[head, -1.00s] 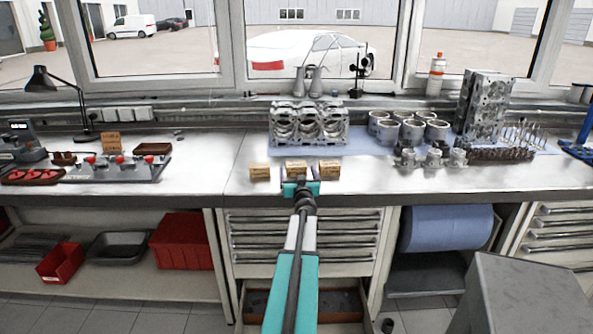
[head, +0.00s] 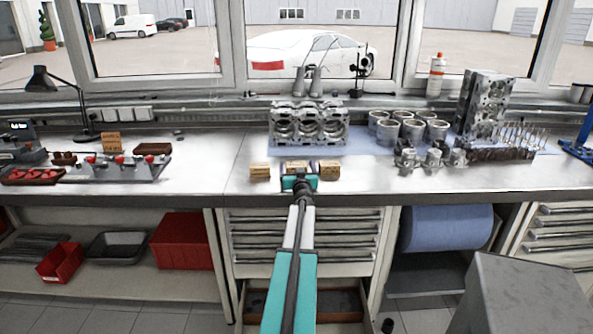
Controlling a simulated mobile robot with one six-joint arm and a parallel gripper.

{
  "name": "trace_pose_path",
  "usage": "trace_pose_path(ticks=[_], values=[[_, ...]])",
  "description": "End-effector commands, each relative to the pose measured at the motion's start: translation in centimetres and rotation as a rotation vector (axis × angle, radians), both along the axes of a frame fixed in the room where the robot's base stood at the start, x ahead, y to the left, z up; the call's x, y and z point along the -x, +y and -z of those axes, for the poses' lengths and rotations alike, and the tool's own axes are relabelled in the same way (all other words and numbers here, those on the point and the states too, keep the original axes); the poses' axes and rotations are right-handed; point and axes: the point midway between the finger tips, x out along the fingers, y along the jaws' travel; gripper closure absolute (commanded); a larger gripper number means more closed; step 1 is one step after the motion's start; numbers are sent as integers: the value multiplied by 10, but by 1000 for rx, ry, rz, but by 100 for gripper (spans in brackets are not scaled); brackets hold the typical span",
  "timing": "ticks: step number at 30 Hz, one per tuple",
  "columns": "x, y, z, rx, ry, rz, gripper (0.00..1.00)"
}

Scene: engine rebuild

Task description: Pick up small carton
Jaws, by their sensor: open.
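Small brown cartons stand in a row near the front edge of the workbench in the head view: a left carton (head: 260,171), a middle carton (head: 297,167) and a right carton (head: 330,169). My gripper (head: 299,180) is open, with its teal body right in front of the middle carton. It hides the lower part of that carton. I cannot tell whether the jaws are around the middle carton or touching it. Another carton (head: 111,142) stands farther left on the bench.
An engine block (head: 308,124) stands behind the row, with cylinder liners (head: 409,128) and a cylinder head (head: 484,105) to the right. A fixture with red knobs (head: 118,168) is at left. The bench top (head: 210,170) is clear left of the row.

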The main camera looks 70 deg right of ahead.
Motion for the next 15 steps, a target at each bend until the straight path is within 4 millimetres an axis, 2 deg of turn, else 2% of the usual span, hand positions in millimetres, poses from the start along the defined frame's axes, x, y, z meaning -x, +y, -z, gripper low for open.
trace_pose_path(ticks=[7,15], values=[[0,0,0,0,0,0,12],[0,0,0,0,0,0,57]])
